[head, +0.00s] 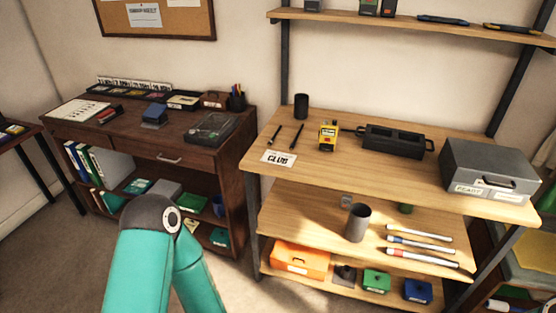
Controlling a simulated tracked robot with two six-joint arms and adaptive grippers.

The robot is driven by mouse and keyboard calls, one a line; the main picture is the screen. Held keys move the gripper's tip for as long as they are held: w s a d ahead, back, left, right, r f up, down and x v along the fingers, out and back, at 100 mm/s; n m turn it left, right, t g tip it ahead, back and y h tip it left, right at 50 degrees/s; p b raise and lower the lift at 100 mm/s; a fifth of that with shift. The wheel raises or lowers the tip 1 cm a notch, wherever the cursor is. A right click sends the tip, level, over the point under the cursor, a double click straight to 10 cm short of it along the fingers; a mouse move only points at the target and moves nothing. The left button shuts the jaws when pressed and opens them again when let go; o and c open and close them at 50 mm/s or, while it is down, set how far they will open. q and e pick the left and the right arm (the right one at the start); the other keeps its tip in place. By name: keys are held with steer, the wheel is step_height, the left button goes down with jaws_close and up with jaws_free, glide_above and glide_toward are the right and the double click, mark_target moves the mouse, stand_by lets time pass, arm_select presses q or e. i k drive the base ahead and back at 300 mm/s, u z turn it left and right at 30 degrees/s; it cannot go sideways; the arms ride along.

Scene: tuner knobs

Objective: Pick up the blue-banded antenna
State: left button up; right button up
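Several pale rods that look like antennas lie side by side on the middle shelf (290,211) of the right-hand rack. The middle rod seems to carry a blue band near its left end, so I take it as the blue-banded antenna (425,245). A rod with a red band (425,259) lies in front of it. Another pale rod (420,234) lies behind it; its band is too small to tell. Neither gripper shows; only teal links of my arm stand at the bottom, left of the rack.
A dark grey cup (357,222) stands left of the rods. The upper board (340,172) overhangs the shelf and holds a black double-bay holder (395,140) and a grey metal box (487,168). An orange box (299,261) and small coloured boxes sit below. A brown desk (150,140) stands left.

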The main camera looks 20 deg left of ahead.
mark_target(293, 144)
steer(key=k, duration=0.5)
steer(key=u, duration=0.8)
steer(key=i, duration=2.25)
steer(key=z, duration=0.6)
steer(key=k, duration=0.75)
steer(key=z, duration=0.3)
steer(key=i, duration=0.55)
steer(key=u, duration=0.05)
